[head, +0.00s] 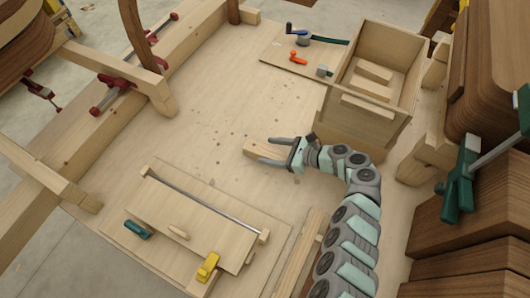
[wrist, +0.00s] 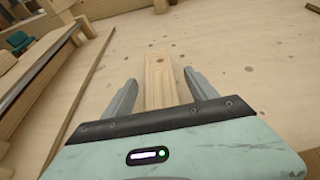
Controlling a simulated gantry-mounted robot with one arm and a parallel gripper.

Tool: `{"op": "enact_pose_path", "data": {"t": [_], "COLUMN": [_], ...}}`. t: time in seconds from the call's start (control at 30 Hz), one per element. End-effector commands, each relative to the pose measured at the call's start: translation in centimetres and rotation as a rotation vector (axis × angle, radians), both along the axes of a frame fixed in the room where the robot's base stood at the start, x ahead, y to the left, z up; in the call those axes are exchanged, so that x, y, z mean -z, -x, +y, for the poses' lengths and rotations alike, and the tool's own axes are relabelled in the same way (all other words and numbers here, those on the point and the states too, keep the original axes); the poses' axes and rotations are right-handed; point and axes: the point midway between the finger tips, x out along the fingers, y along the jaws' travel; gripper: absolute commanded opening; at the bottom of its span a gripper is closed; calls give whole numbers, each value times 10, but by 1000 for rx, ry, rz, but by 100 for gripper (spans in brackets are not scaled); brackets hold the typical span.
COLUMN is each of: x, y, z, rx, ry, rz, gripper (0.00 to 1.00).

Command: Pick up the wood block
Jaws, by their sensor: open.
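The wood block (head: 261,151) is a pale, flat piece lying on the light plywood table (head: 205,125) near its middle. My gripper (head: 278,151) reaches it from the right in the head view, with its fingers at the block's right end. In the wrist view the block (wrist: 160,80) lies lengthwise between the two grey fingertips of my gripper (wrist: 160,85). The jaws are open, with a gap showing between the block and the fingers. The block's near end is hidden behind the gripper body.
A wooden box (head: 364,114) with several blocks inside stands behind my arm. A board with tools (head: 303,56) lies at the back. A jig with a metal rod (head: 195,213) and a yellow clamp (head: 208,267) lies at the front. The table left of the block is clear.

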Motion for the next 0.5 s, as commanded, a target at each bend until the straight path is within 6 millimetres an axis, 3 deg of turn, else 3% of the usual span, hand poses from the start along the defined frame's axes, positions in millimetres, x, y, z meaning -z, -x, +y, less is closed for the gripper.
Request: {"op": "enact_pose_path", "data": {"t": [0.13,0.37,0.5], "x": [10,11,11], "y": [-6,-7,-7], "z": [19,22,22], "rx": [-2,0,-1], "ry": [0,1,0], "rz": [2,1,2], "gripper": [66,66,57]}}
